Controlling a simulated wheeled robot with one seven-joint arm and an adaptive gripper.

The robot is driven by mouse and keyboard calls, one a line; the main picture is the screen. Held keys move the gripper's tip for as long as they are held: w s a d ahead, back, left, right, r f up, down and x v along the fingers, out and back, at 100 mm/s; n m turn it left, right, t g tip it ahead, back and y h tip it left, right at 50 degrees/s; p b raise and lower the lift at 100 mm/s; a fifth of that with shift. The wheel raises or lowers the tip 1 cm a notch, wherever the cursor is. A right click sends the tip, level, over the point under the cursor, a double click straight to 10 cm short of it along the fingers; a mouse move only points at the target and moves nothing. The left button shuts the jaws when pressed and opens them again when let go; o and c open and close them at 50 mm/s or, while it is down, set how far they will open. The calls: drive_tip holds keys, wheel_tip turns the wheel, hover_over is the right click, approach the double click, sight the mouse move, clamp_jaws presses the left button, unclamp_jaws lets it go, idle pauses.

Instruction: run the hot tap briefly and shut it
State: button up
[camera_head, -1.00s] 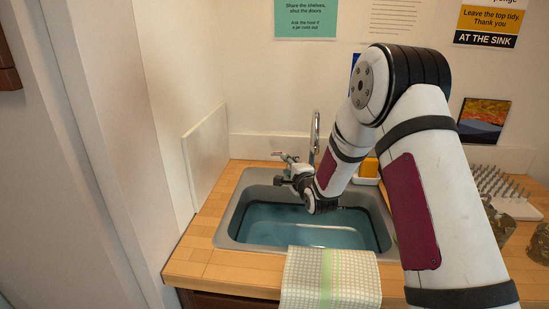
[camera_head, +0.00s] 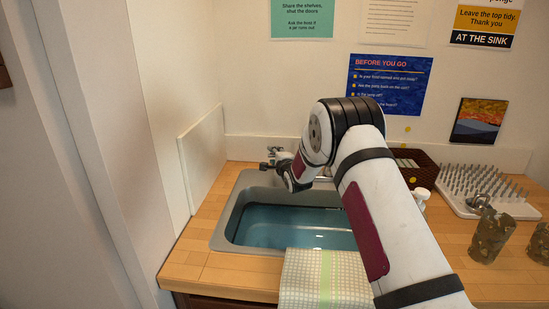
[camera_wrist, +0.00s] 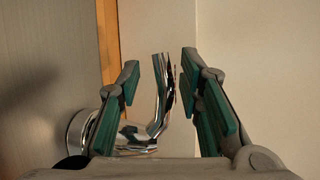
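My gripper (camera_head: 270,164) is at the back left corner of the sink (camera_head: 226,215), close to a small chrome tap handle (camera_head: 275,149). In the wrist view my gripper (camera_wrist: 160,72) is open, with teal pads on both fingers. The chrome tap lever (camera_wrist: 160,90) stands upright between the fingers, with a curved chrome body (camera_wrist: 85,130) at lower left. I cannot tell whether a finger touches it. The spout is mostly hidden behind my arm in the head view. Whether water runs cannot be seen. The basin holds bluish water (camera_head: 290,230).
A checked towel (camera_head: 325,280) hangs over the sink's front edge. To the right are a dark basket (camera_head: 418,170), a spiked drying rack (camera_head: 485,190) and patterned cups (camera_head: 492,235). A white side panel (camera_head: 202,160) stands close on the left. Signs hang on the wall.

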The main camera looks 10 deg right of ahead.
drive_tip(key=shift+c, duration=0.5)
clamp_jaws()
